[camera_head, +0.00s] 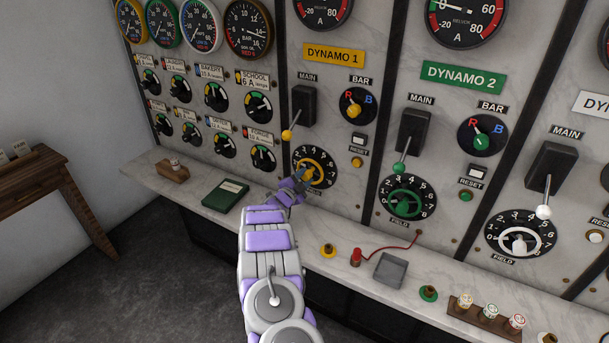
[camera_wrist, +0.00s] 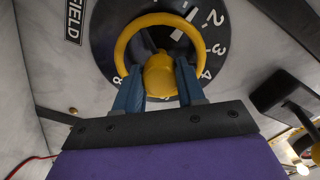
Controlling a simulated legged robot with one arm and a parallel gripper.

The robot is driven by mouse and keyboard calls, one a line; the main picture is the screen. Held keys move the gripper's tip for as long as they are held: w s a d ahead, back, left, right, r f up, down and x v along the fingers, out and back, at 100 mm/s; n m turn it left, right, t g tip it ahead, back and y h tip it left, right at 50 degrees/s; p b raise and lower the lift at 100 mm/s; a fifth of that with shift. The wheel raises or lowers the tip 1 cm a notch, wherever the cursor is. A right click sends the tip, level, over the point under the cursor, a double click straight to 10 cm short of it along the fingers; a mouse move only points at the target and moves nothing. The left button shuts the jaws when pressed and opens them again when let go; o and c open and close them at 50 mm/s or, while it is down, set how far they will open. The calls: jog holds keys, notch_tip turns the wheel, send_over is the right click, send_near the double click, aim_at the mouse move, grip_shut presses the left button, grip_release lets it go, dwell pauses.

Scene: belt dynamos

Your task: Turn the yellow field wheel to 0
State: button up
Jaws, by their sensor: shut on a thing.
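The yellow field wheel (camera_head: 322,160) sits on a black numbered dial low on the DYNAMO 1 panel. In the wrist view its yellow ring (camera_wrist: 122,47) surrounds a yellow knob (camera_wrist: 160,76). My gripper (camera_head: 305,174) is at the wheel. Its blue fingers (camera_wrist: 160,58) are shut on the knob, one on each side. In the wrist view the numbers 2, 3 and 4 run down the right of the dial, and an 8 shows at the left. My gripper hides part of the dial in the head view.
A yellow-tipped MAIN lever (camera_head: 288,134) juts out just above the wheel. A green field wheel (camera_head: 408,200) and a white one (camera_head: 520,243) are on panels to the right. A green book (camera_head: 225,195) and a grey tray (camera_head: 391,270) lie on the ledge below.

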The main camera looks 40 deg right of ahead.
jog(key=n, duration=0.1)
jog(key=n+p, duration=0.1)
jog(key=n, duration=0.2)
jog(key=shift+w+a+f+p, duration=0.1)
jog(key=shift+a+f+p, duration=0.15)
jog(key=shift+p, duration=0.1)
jog(key=shift+f+n+p, duration=0.2)
jog(key=shift+n+p, duration=0.55)
jog(key=shift+n, duration=1.15)
jog(key=o, duration=0.8)
jog(key=shift+d, duration=0.1)
jog(key=shift+o, duration=1.3)
jog(key=shift+d+r, duration=0.1)
jog(key=shift+r, duration=0.05)
jog(key=v, duration=1.7)
jog(key=shift+a, duration=0.25)
